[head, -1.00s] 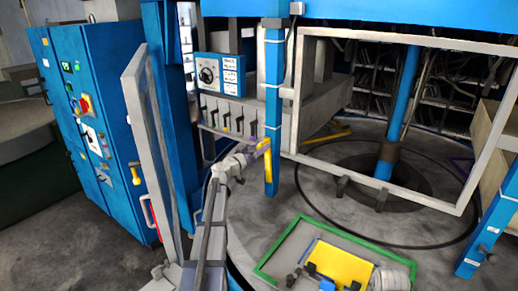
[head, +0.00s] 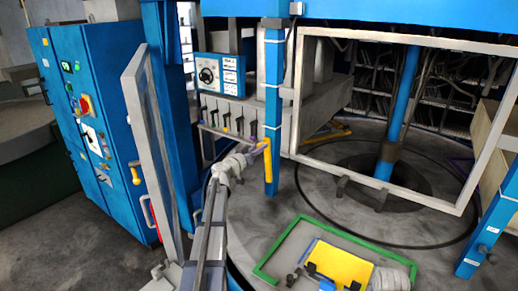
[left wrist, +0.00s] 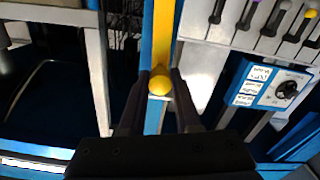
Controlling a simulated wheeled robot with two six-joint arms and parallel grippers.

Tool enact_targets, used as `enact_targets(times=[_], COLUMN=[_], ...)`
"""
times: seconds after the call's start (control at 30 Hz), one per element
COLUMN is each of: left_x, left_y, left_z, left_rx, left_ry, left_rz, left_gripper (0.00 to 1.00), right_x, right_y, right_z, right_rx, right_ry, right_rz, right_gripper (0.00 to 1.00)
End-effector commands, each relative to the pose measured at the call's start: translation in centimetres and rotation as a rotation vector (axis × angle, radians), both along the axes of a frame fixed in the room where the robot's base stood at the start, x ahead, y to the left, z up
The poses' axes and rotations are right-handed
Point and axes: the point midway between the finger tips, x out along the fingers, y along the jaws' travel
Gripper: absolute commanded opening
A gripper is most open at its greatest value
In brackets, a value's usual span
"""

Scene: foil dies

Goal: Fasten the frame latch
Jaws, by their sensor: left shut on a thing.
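The yellow latch handle (head: 267,160) sits on the blue post (head: 272,110) beside the large grey frame (head: 296,95). The handle hangs down along the post, close to upright. My left gripper (head: 259,149) is at the handle's upper part. In the left wrist view the yellow handle (left wrist: 164,30) runs down to a rounded end (left wrist: 159,84). That end lies between the fingers of my left gripper (left wrist: 160,92), which is shut on it. Whether the latch engages the frame is hidden.
A blue control cabinet (head: 95,130) stands at the left, with a grey upright panel frame (head: 150,140) in front of it. A green-edged tray (head: 285,240) with a yellow plate (head: 343,263) lies low at the front. A dial box (head: 218,73) is behind the post.

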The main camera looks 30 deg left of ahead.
Motion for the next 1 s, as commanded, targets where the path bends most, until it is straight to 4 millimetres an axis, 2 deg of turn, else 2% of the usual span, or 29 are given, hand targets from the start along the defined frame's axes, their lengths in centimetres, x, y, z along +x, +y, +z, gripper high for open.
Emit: enact_targets(times=[0.77, 1.0], left_x=[-0.02, 0.06], left_y=[0.04, 0.51], left_z=[0.00, -0.13], left_rx=[-0.001, -0.055], left_ry=[0.000, 0.003], left_rz=[0.001, 0.000], left_gripper=[0.00, 0.00], right_x=[0.00, 0.00], right_y=[0.00, 0.00], right_z=[0.00, -0.15], right_rx=[0.000, 0.000], right_ry=[0.000, 0.000], right_rz=[0.000, 0.000], right_gripper=[0.00, 0.00])
